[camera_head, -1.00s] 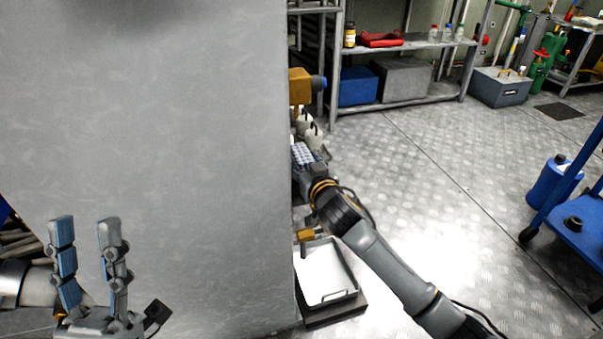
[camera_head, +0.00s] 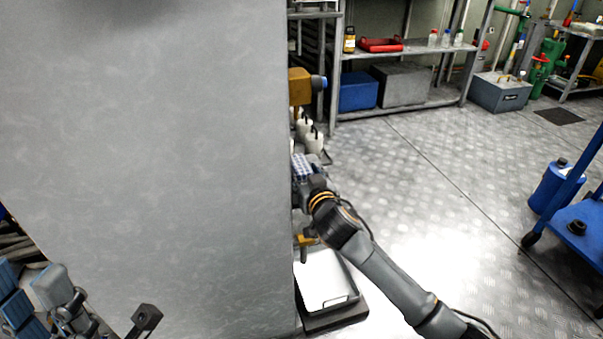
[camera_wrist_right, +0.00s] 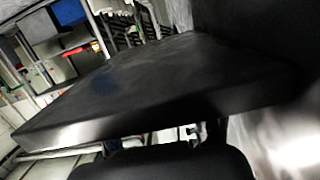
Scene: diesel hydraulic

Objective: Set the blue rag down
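A small blue-and-white patterned patch (camera_head: 303,167) shows at the end of my right arm in the head view, beside the edge of a large grey panel. I cannot tell whether it is the blue rag or part of my right gripper (camera_head: 302,176). The panel partly hides that gripper, and its fingers cannot be made out. In the right wrist view a dark flat slab fills the middle, and no rag is seen.
The grey panel (camera_head: 150,150) blocks the left half of the head view. A white tray (camera_head: 322,280) lies low under my right arm. White containers (camera_head: 312,140) stand beyond the gripper. A blue cart (camera_head: 585,225) is at the right. The floor between is clear.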

